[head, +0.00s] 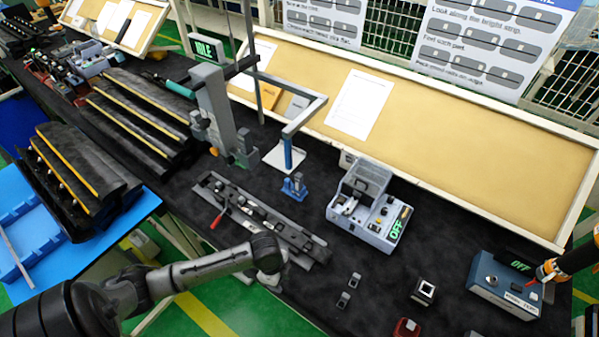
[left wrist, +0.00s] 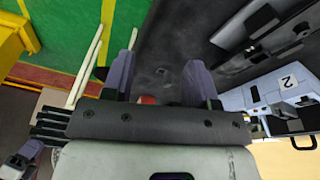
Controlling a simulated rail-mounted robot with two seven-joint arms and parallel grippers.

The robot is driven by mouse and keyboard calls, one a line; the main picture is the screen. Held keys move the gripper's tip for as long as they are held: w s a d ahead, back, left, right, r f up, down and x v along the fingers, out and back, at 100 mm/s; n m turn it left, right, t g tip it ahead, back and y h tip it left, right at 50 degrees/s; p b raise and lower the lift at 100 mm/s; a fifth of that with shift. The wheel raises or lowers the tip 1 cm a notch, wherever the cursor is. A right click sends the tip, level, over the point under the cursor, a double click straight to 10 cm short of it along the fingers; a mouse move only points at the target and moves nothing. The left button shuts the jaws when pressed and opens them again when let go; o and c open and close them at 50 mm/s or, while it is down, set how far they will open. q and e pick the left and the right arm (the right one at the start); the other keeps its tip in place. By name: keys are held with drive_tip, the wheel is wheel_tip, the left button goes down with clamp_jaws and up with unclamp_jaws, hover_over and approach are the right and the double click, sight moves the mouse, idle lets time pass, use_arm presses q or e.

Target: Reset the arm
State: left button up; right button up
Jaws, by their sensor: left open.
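My left gripper (head: 268,268) hangs over the near edge of the black table, in front of the long grey rail fixture. In the left wrist view its two fingers (left wrist: 160,84) stand apart with nothing between them. An orange and black arm end (head: 553,270) comes in from the right edge in the head view. It is at the blue-grey control box (head: 507,284), which has a red part and a green OFF display. Whether it touches the box, and how its fingers stand, I cannot tell.
A grey rail fixture (head: 262,215) with a red lever lies mid-table. A grey device (head: 368,205) with an OFF display stands right of it. Small blocks (head: 424,291) and a red item (head: 406,328) lie near the front. A grey post (head: 215,105) stands behind. Black trim parts (head: 80,175) lie left.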

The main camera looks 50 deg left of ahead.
idle(0.3)
use_arm(q)
wheel_tip(320, 180, up, 13)
drive_tip(key=d+n+t+y+p, duration=0.25)
drive_tip(key=n+t, duration=0.25)
drive_tip(key=n, duration=0.3)
drive_tip(key=s+d+r+n+g+p, duration=0.2)
drive_tip(key=s+d+p, duration=0.2)
drive_tip(key=s, duration=0.7)
drive_tip(key=shift+s+d+r, duration=0.25)
drive_tip(key=shift+d+r, duration=0.05)
drive_tip(key=shift+d, duration=0.05)
drive_tip(key=shift+h, duration=0.25)
